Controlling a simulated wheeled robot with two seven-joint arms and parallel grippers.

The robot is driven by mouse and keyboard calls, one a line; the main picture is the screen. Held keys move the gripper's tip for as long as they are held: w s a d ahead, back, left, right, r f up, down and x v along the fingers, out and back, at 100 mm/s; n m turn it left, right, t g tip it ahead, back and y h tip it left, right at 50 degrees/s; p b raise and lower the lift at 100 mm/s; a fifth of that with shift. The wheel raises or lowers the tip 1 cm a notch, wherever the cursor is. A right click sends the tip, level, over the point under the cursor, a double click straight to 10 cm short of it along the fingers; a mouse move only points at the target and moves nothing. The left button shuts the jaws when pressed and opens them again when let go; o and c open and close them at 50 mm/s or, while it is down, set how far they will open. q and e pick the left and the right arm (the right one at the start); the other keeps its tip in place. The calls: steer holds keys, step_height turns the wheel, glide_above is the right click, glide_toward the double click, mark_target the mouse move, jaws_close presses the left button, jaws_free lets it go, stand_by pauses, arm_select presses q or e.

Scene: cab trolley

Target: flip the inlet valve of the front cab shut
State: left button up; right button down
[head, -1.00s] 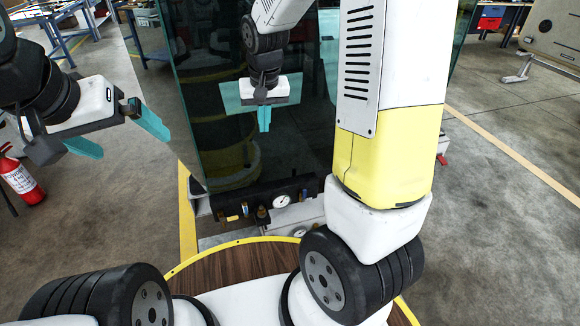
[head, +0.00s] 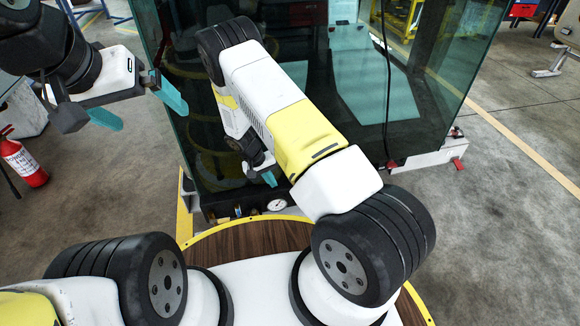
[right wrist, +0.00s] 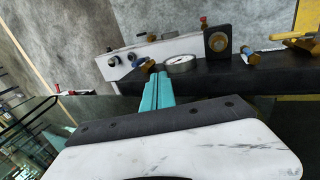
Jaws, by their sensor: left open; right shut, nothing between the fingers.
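The front cab (head: 440,70) is a dark glass cab with a black bar along its foot, carrying a round white gauge (head: 276,205) and several small fittings. In the right wrist view the gauge (right wrist: 180,65) is beside my shut, empty right gripper (right wrist: 160,77), whose fingertips look close to the bar; contact cannot be told. A yellow handle (right wrist: 300,42), a brass fitting (right wrist: 248,54) and a dark block with a brass ring (right wrist: 217,42) lie right of the gauge. I cannot tell which is the inlet valve. My left gripper (head: 138,108) is open and empty, away from the bar.
The glass stands close behind my right arm. A red fire extinguisher (head: 24,162) is on the floor at far left.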

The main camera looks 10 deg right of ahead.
steer(key=shift+x, duration=1.35)
steer(key=shift+f, duration=0.1)
steer(key=x, duration=1)
steer(key=shift+s+d+f, duration=0.1)
steer(key=shift+d, duration=0.1)
steer(key=shift+d+r, duration=0.15)
steer(key=shift+d, duration=0.8)
steer(key=shift+d+r, duration=0.1)
steer(key=shift+d, duration=0.85)
steer(key=shift+d+r, duration=0.1)
steer(key=shift+d, duration=0.15)
